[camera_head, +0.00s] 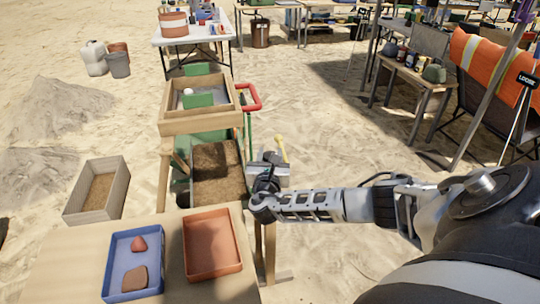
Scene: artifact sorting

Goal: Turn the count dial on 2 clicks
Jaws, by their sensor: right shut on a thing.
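My right arm reaches in from the right. My right gripper (266,182) is at the right side of the soil-filled bin, in front of a small grey box (283,179). It is shut on a small part there, which I take to be the count dial; the gripper hides it, so its marks and setting cannot be read. A yellow-topped lever (281,150) stands up at the box. My left gripper is not in view.
A wooden sieve frame (187,128) stands above the soil bin (230,163). On the near table lie a blue tray (109,265) with two reddish pieces and an empty orange tray (240,257). A wooden box (123,192) sits on the sand at left.

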